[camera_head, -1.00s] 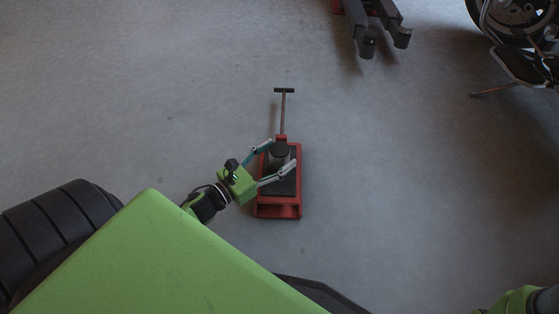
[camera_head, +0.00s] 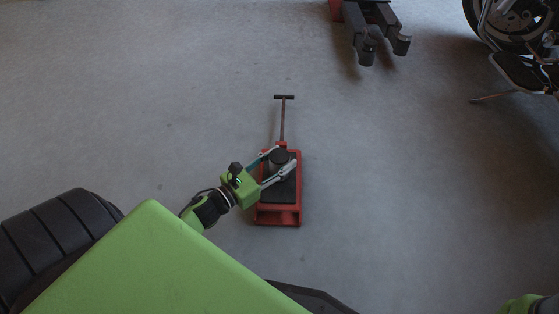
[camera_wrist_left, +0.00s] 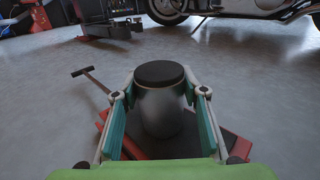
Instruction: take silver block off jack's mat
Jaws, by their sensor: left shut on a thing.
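The silver block (camera_head: 279,164) is a grey metal cylinder with a dark top, standing upright over the far part of the jack's dark mat (camera_head: 277,192). The mat lies on a low red jack (camera_head: 278,219) on the floor. My left gripper (camera_head: 281,158) reaches in from the left, its two fingers closed on opposite sides of the block. In the left wrist view the block (camera_wrist_left: 161,118) is between the teal finger pads. Its lower end is against the mat or very near it; I cannot tell which. My right gripper is out of view.
The jack's T-handle (camera_head: 283,120) points away from me. Dark lift arms (camera_head: 378,38) stand at the top, right of centre. A motorcycle (camera_head: 515,50) is at the top right. The floor around the jack is clear.

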